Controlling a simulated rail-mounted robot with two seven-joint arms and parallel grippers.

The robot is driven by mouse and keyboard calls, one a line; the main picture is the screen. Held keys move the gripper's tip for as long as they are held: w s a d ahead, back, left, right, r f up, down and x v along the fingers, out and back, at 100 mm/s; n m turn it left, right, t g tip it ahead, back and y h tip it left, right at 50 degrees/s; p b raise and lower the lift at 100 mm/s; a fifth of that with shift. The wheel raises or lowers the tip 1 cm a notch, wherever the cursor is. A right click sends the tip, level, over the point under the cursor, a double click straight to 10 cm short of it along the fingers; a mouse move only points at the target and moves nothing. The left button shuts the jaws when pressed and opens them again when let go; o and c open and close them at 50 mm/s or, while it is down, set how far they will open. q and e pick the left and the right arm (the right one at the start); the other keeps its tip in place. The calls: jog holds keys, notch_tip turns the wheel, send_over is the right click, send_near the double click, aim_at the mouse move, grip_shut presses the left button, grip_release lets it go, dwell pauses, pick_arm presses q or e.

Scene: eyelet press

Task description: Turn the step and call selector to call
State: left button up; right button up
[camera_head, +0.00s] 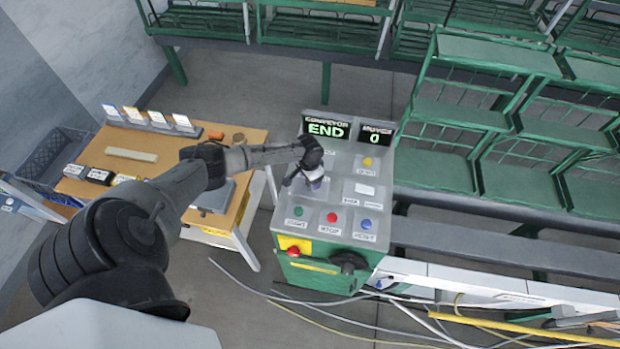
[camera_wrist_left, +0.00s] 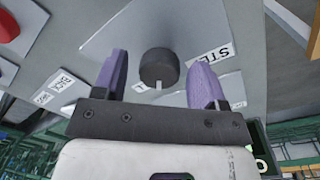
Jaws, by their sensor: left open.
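The selector knob (camera_wrist_left: 159,67) is a dark round knob on a light plate of the grey control panel (camera_head: 345,165). A short white mark on the knob points toward the bottom of the left wrist view. A label (camera_wrist_left: 212,54) beginning "STE" lies to the right of the knob, partly hidden by a finger. My left gripper (camera_head: 314,181) is over the left-middle of the panel and hides the knob in the head view. In the left wrist view its purple fingers are open, one on each side of the knob, with visible gaps. Whether the fingertips reach knob depth is unclear.
Green (camera_head: 298,212), red (camera_head: 332,217) and blue (camera_head: 366,224) buttons line the panel's lower part. A yellow button (camera_head: 367,162) sits upper right. The display (camera_head: 327,129) reads END. A red button on yellow (camera_head: 293,251) and a black knob (camera_head: 348,262) are on the front.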

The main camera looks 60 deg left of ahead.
pick_arm(q)
jog(key=shift+r, duration=0.1)
notch_tip(320, 180, up, 14)
jog(key=shift+a+f+b, duration=0.2)
jog(key=shift+a+b, duration=0.1)
dwell(0.8)
